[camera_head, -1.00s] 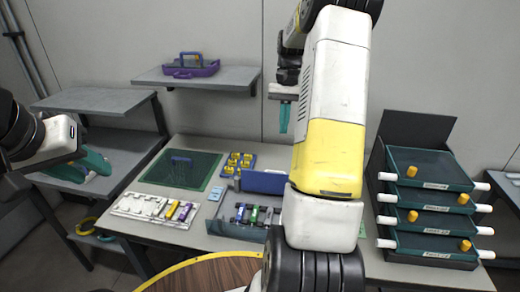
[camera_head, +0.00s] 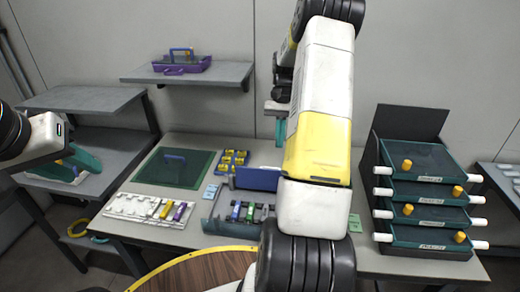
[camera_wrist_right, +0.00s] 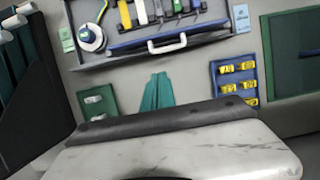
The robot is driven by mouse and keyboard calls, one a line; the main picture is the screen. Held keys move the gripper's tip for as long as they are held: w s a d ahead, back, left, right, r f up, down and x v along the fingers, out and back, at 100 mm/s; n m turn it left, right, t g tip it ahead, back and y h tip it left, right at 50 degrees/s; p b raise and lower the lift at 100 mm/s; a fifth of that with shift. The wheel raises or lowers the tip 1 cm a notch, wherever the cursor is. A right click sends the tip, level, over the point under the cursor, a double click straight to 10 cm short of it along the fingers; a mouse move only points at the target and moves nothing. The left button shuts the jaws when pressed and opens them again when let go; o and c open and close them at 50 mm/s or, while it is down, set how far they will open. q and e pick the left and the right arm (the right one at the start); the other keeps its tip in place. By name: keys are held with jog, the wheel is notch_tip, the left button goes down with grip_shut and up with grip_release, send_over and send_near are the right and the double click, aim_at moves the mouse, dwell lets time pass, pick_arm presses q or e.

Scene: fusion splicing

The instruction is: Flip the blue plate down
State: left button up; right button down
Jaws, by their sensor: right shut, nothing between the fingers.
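The blue plate (camera_head: 257,179) stands upright at the back of the grey tray (camera_head: 212,224) on the table, left of my right arm. In the right wrist view the blue plate (camera_wrist_right: 205,40) appears nearly edge-on, with a white handle (camera_wrist_right: 167,44) in front. My right gripper (camera_head: 280,132) hangs above and behind the plate, apart from it. Its teal fingers (camera_wrist_right: 157,92) are together and empty in the wrist view. My left gripper (camera_head: 80,165) is at the far left, away from the plate, and its finger gap is unclear. My right arm hides the tray's right part.
A dark green mat (camera_head: 176,167) and white rack (camera_head: 145,207) lie left of the tray. A blue holder with yellow pieces (camera_head: 233,158) is behind it. Stacked green trays (camera_head: 427,208) stand right. A shelf (camera_head: 190,73) carries a purple carrier (camera_head: 182,64).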

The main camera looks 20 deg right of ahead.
aim_at(270, 178)
jog(key=s+a+f, duration=0.2)
jog(key=s+f, duration=0.1)
jog(key=s+a+f, duration=0.1)
jog(key=s, duration=0.1)
jog(key=shift+f, duration=0.2)
dwell(0.4)
